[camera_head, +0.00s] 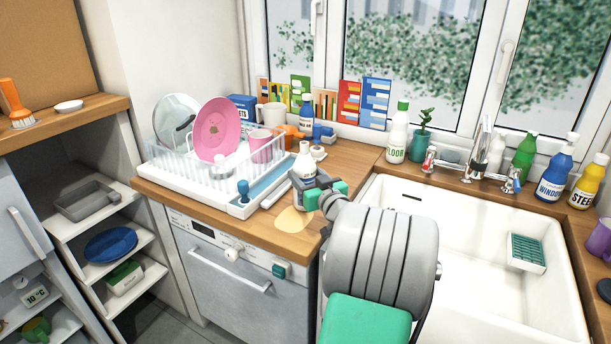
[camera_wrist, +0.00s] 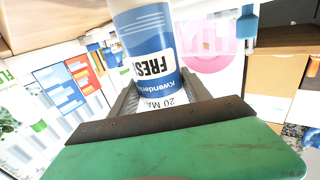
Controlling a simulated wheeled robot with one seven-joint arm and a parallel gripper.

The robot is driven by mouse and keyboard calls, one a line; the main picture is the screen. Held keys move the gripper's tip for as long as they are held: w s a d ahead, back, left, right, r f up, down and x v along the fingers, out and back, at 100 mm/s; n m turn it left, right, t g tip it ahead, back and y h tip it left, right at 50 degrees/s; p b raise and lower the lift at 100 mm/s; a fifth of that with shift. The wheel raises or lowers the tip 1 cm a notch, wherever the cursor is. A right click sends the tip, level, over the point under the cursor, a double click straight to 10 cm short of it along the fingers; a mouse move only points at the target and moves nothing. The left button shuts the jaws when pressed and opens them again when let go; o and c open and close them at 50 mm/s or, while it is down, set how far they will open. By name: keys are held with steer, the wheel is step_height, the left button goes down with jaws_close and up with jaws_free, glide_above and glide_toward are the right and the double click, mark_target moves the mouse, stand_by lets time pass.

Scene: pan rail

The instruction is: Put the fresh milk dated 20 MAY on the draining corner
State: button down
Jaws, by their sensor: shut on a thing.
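The fresh milk is a blue and white bottle (camera_head: 303,172) at the right end of the dish rack, upright or nearly so. In the wrist view its label (camera_wrist: 150,55) reads "FRESH", with "20 MA" visible beside my jaws. My gripper (camera_head: 318,193) is shut around it, coming from the front right. Whether the bottle's base touches the counter is hidden. A pale yellow rounded patch (camera_head: 295,220) lies on the wooden counter just in front of the bottle, at the counter's front corner beside the sink; I cannot tell whether this is the draining corner.
The white dish rack (camera_head: 190,178) holds a pink plate (camera_head: 217,130) and other dishes. A blue-labelled bottle (camera_head: 307,112) stands behind. The white sink (camera_head: 450,240) is to the right, with a green-capped bottle (camera_head: 397,135) at its back edge. My arm hides part of the counter front.

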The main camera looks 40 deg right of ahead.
steer(key=shift+f, duration=0.2)
steer(key=c, duration=0.5)
jaws_free()
steer(key=shift+r, duration=0.2)
steer(key=b+v, duration=0.2)
steer(key=v, duration=1)
